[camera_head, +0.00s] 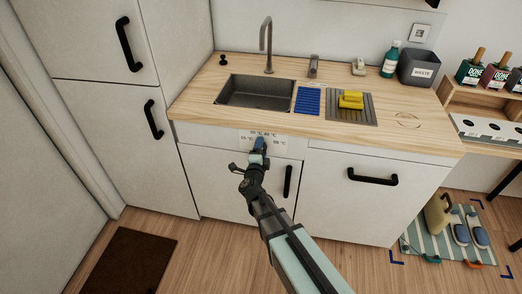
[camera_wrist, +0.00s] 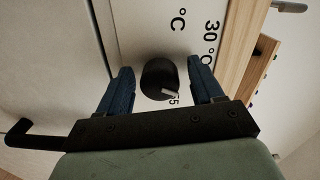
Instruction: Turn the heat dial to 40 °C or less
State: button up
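The heat dial (camera_wrist: 158,78) is a round black knob with a pale pointer mark on a white label plate. In the wrist view it sits between the two blue fingers of my gripper (camera_wrist: 160,88), with a gap showing on each side. The label shows "30 °C" and another "°C", and a partly covered number ending in 5. In the head view the label plate (camera_head: 275,145) is on the cabinet front below the sink. My gripper (camera_head: 259,145) is in front of it and hides the dial there.
A wooden counter (camera_head: 190,105) with a sink (camera_head: 256,92) juts out above the plate. Black bar handles (camera_head: 288,181) and (camera_head: 372,178) stick out from the cabinet doors nearby. A dark mat (camera_head: 130,262) lies on the floor at left.

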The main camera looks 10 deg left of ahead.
jog(key=s, duration=1.3)
jog(key=shift+s+d+r, duration=0.2)
jog(key=shift+s, duration=0.2)
